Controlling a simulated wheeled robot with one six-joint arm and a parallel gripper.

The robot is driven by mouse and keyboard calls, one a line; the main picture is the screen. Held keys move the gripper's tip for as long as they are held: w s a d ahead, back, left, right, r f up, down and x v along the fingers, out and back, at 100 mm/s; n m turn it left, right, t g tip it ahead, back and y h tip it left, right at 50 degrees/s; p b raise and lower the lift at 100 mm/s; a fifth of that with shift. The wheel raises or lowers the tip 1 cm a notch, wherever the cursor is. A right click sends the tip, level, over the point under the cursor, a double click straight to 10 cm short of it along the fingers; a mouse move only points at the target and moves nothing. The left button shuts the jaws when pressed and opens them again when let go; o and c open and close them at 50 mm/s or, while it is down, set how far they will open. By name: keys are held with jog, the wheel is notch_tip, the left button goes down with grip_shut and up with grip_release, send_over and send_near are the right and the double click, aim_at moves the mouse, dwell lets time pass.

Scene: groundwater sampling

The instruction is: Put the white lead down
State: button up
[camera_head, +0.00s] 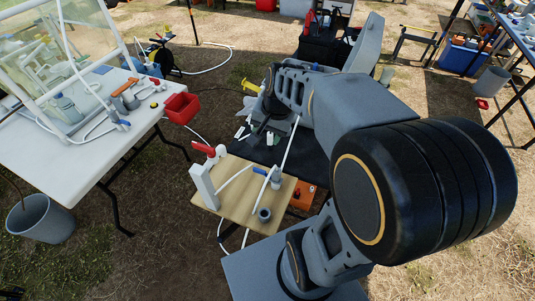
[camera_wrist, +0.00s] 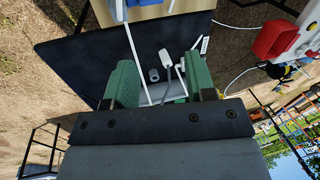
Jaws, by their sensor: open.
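A white lead with a whitish plug-like end (camera_wrist: 165,57) shows in the wrist view above the dark table top (camera_wrist: 85,60). Its thin cord runs down between the fingers of my gripper (camera_wrist: 162,82). The green fingers are open and stand apart on either side of it. I cannot tell whether the plug end rests on the table. A second white line or tube (camera_wrist: 133,50) runs past the left finger. In the head view the dark table (camera_head: 262,149) shows below my arm, and the gripper is mostly hidden behind the arm.
A small grey cylinder (camera_wrist: 153,75) is beside the plug end. A wooden board (camera_head: 232,203) with a red-handled valve and white pipes adjoins the dark table. A white table (camera_head: 75,160) with a red bin (camera_head: 181,108) is at left. A grey bucket (camera_head: 40,220) stands on the ground.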

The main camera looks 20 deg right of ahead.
jog(key=s+a+n+t+h, duration=0.1)
jog(key=s+a+n, duration=0.2)
jog(key=s+n, duration=0.4)
jog(key=shift+s+a+n+h, duration=0.2)
jog(key=shift+s+n+h, duration=0.15)
jog(key=shift+n, duration=0.35)
jog(key=shift+w+r, duration=0.1)
